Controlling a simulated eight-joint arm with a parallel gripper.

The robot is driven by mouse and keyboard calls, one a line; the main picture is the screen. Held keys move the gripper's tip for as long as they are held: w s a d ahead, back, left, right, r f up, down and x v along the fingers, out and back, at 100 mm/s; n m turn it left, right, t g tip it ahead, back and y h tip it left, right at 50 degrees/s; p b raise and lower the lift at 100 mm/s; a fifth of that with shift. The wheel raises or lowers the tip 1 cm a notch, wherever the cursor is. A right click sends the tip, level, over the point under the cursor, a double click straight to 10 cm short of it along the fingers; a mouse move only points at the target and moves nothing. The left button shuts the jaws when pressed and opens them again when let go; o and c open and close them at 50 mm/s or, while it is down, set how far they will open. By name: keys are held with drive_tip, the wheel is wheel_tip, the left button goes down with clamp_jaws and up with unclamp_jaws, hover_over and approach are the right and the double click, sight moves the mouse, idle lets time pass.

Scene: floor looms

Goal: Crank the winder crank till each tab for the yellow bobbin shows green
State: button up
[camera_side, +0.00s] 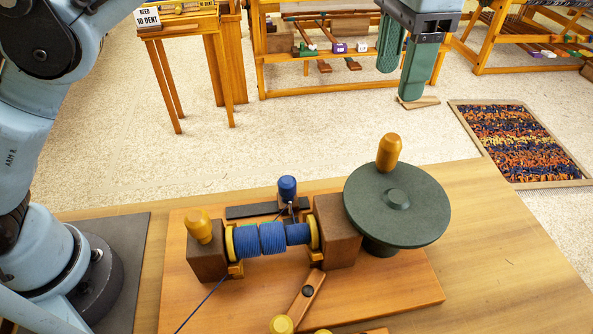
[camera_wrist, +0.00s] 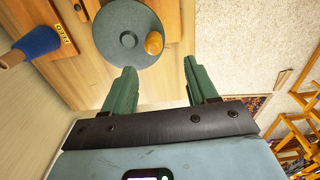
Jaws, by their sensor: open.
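The winder crank is a dark green disc (camera_side: 420,215) with an upright orange-yellow knob (camera_side: 389,154) near its far edge. The disc (camera_wrist: 122,32) and its knob (camera_wrist: 154,43) also show in the wrist view. The yellow bobbin (camera_side: 229,245) lies between two brown blocks left of the disc, wound with blue yarn (camera_side: 271,238). I cannot make out tabs or their colour clearly. My gripper (camera_side: 399,83) is open and empty, above and beyond the disc in the side view. In the wrist view its fingers (camera_wrist: 159,68) are apart, with the knob ahead of them.
The winder stands on an orange wooden board (camera_side: 410,285) on a table. A blue cone (camera_wrist: 36,43) shows in the wrist view. Looms and a woven rug (camera_side: 520,140) are on the floor beyond.

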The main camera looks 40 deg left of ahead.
sight(390, 137)
drive_tip(key=shift+s+d+f, duration=0.25)
drive_tip(key=shift+s+d, duration=0.05)
drive_tip(key=shift+d, duration=0.3)
drive_tip(key=shift+f, duration=6)
